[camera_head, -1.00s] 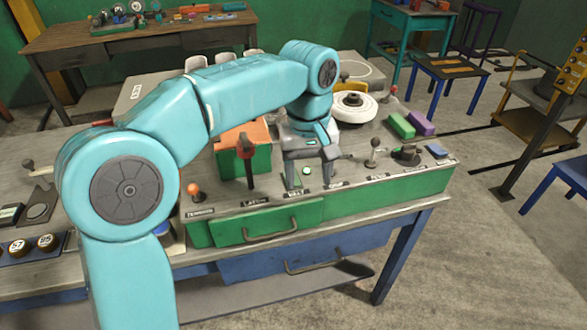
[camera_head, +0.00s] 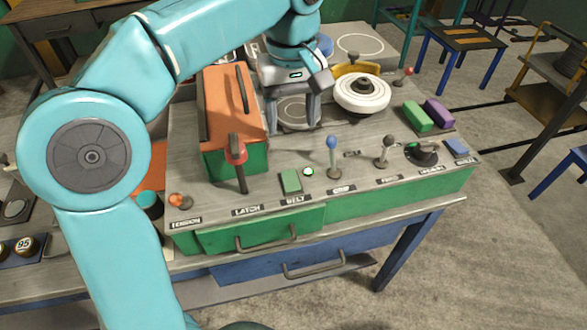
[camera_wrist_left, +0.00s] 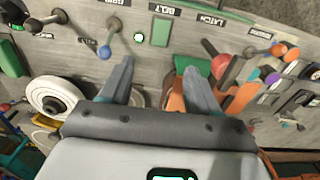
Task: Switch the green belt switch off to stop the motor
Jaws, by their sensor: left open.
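The green belt switch (camera_head: 291,181) is a flat rocker on the grey panel above the BELT label (camera_head: 294,199). A small round lamp (camera_head: 308,172) beside it glows pale green. My left gripper (camera_head: 293,128) is behind the switch, apart from it, with its fingers spread and nothing between them. In the left wrist view the switch (camera_wrist_left: 161,31) and lamp (camera_wrist_left: 139,37) lie beyond the open fingertips (camera_wrist_left: 157,66). Which way the rocker is tipped is hard to tell. The motor cannot be made out for sure. My right gripper is not in view.
The red-handled latch lever (camera_head: 236,150) stands left of the switch, and a blue-knobbed lever (camera_head: 333,150) stands right. An orange-topped green box (camera_head: 220,90) is left of my gripper. A white wheel (camera_head: 361,95) is to its right.

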